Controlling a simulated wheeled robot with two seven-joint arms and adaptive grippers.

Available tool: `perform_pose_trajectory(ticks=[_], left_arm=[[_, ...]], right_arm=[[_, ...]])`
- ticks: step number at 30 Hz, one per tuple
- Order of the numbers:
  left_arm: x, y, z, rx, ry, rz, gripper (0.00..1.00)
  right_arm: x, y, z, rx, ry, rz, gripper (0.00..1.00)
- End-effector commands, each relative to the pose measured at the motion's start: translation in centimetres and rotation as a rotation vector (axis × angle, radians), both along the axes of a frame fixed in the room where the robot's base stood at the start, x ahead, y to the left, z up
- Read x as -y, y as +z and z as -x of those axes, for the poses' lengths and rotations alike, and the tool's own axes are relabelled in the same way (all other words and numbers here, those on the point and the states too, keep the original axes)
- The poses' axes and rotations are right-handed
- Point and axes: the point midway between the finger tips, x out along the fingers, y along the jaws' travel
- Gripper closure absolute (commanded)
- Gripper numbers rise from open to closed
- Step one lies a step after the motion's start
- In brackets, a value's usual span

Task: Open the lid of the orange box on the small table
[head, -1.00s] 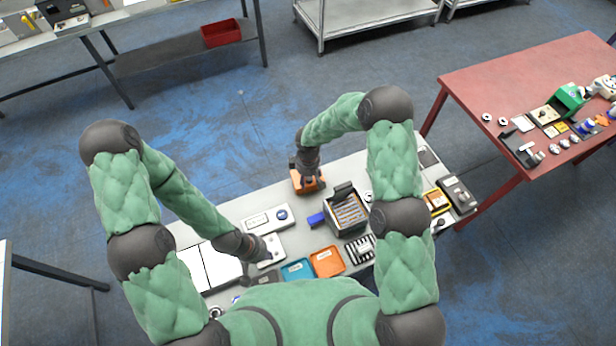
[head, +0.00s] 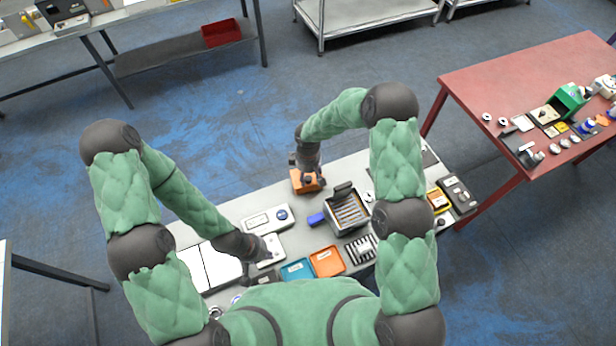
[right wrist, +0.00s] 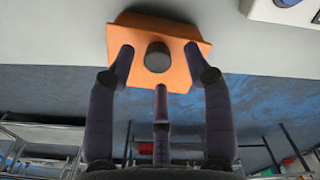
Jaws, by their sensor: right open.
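The orange box (head: 298,186) stands at the far edge of the small grey table, near its middle. The right wrist view shows its orange lid (right wrist: 181,70) from above, with a round dark knob (right wrist: 157,57) in the middle. The lid looks shut. My right gripper (head: 309,172) is at the box; in the right wrist view its spread fingers (right wrist: 158,70) surround the knob on three sides with a gap. Whether the fingertips touch the lid is unclear. My left gripper (head: 262,250) hangs low over the near left part of the table; its finger opening is too small to tell.
A grey bin with dividers (head: 348,213), a blue item (head: 316,219) and a white panel (head: 268,219) lie near the box. Teal (head: 297,271) and orange (head: 327,262) trays sit at the near side. A red table (head: 500,85) stands to the right.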

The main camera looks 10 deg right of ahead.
Motion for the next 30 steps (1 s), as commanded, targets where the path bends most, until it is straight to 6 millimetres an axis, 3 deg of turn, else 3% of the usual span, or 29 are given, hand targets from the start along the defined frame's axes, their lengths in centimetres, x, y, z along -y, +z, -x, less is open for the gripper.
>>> perform_pose_trajectory(ticks=[9,15,30], left_arm=[[0.0,0.0,0.0,0.000,0.000,0.000,1.00],[0.0,0.0,0.0,0.000,0.000,0.000,1.00],[0.0,0.0,0.0,0.000,0.000,0.000,1.00]], right_arm=[[0.0,6.3,0.0,0.003,0.001,0.000,0.48],[-0.1,9.0,0.0,0.001,0.001,-0.001,0.48],[0.0,10.1,0.0,-0.001,0.001,-0.001,0.48]])
